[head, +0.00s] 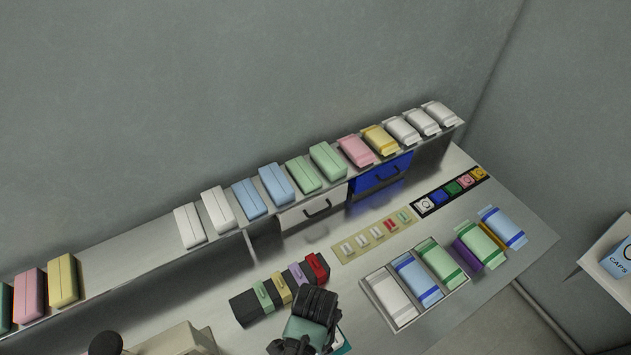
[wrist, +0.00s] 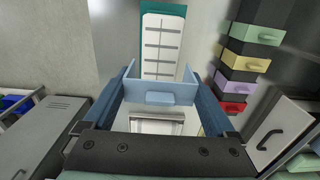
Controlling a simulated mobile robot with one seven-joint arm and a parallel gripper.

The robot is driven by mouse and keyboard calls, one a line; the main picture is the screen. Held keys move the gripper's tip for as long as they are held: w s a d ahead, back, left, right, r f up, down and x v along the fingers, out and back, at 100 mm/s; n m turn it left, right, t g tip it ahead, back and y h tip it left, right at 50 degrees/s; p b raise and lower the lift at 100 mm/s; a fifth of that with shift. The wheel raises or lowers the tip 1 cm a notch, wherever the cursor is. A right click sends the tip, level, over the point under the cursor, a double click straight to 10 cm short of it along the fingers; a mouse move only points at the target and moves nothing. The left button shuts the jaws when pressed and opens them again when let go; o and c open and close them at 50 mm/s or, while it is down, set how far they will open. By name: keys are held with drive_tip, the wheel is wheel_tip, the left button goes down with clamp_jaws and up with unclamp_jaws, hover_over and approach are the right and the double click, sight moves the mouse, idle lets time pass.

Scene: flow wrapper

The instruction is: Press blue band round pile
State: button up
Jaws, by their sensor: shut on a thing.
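My gripper (head: 314,306) is at the bottom middle of the head view, over the front of the bench. In the wrist view its jaws (wrist: 160,84) are shut on a light blue band piece (wrist: 150,98) with a small tab on its face and short side wings. Below the blue piece, between the jaws, a white and silvery object (wrist: 157,124) shows in part; it may be the pile, but I cannot tell whether the band touches it. The head view hides the held piece behind my gripper.
A black rack (head: 241,308) with green, yellow, purple and red pieces stands beside my gripper. A white lined card (wrist: 163,30) on teal lies beyond the jaws. A tray (head: 373,290) of wrapped packs is at right; a shelf (head: 110,262) of packs runs behind.

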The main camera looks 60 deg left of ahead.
drive_tip(key=shift+a+f+b, duration=0.2)
drive_tip(key=shift+f+b, duration=1)
drive_tip(key=shift+f, duration=0.05)
wheel_tip(320, 180, down, 5)
drive_tip(key=b, duration=0.5)
drive_tip(key=shift+f+b, duration=0.15)
drive_tip(key=shift+b, duration=0.15)
drive_tip(key=shift+d+f, duration=0.1)
drive_tip(key=shift+f, duration=0.15)
drive_tip(key=shift+f, duration=0.3)
drive_tip(key=shift+s+f, duration=0.15)
idle(0.3)
drive_tip(key=o, duration=1)
drive_tip(key=shift+c, duration=0.2)
